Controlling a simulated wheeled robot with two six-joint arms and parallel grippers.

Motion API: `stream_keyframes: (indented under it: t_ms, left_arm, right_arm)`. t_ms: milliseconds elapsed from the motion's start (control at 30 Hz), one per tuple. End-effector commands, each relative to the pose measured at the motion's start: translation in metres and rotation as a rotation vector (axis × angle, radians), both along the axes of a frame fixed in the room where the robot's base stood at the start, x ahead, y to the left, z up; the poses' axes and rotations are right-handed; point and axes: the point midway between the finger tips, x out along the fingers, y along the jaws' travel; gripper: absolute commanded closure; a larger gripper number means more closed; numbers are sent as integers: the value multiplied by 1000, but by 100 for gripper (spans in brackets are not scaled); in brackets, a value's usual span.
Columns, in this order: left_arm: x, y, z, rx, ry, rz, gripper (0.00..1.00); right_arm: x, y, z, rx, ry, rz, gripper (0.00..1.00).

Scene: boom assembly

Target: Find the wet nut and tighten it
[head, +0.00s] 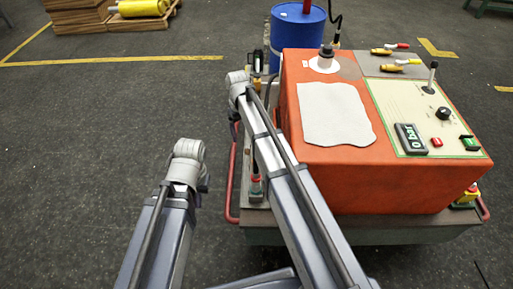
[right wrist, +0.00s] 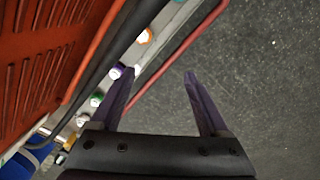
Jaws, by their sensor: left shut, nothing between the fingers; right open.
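In the right wrist view, several coloured fittings line the machine's side: one orange and white (right wrist: 145,36), one purple and white (right wrist: 117,71), one green and white (right wrist: 96,100). I cannot tell whether any is wet. My right gripper (right wrist: 162,71) is open and empty; its left fingertip overlaps the view of the purple fitting, contact unclear. In the head view, the orange-topped machine (head: 365,175) stands at the right, with a pressure display (head: 410,138) reading 0 bar. These fittings are hidden there behind my right arm. My left gripper is out of sight.
A white cloth (head: 335,112) lies on the machine. Its panel has a lever (head: 430,78), a black knob (head: 443,113) and a green switch (head: 470,142). A red rail (head: 232,170) runs along the side. A blue drum (head: 296,35) stands behind.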

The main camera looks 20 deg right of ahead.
Motion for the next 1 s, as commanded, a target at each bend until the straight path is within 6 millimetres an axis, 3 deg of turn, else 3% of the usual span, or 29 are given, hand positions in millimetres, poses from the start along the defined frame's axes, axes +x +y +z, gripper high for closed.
stream_keyframes:
  t_ms: [33,100,200,333,500,767,1000]
  left_arm:
    - [0,0,-34,0,0,0,100]
    - [0,0,-53,1,0,0,100]
    - [0,0,-74,1,0,-1,100]
    - [0,0,-91,2,-1,-1,100]
    - [0,0,-97,2,-1,-1,100]
    - [0,0,-99,2,-1,-1,100]
    - [0,1,-117,5,-1,-2,100]
  right_arm:
    - [31,-14,-34,6,-2,-6,21]
    - [55,-31,-53,13,-5,-6,21]
    - [82,-53,-75,22,-9,-4,21]
    - [105,-74,-91,29,-13,-2,21]
    - [115,-86,-97,33,-17,-1,21]
    - [115,-86,-99,33,-17,-1,21]
    - [115,-86,-118,33,-17,-1,21]
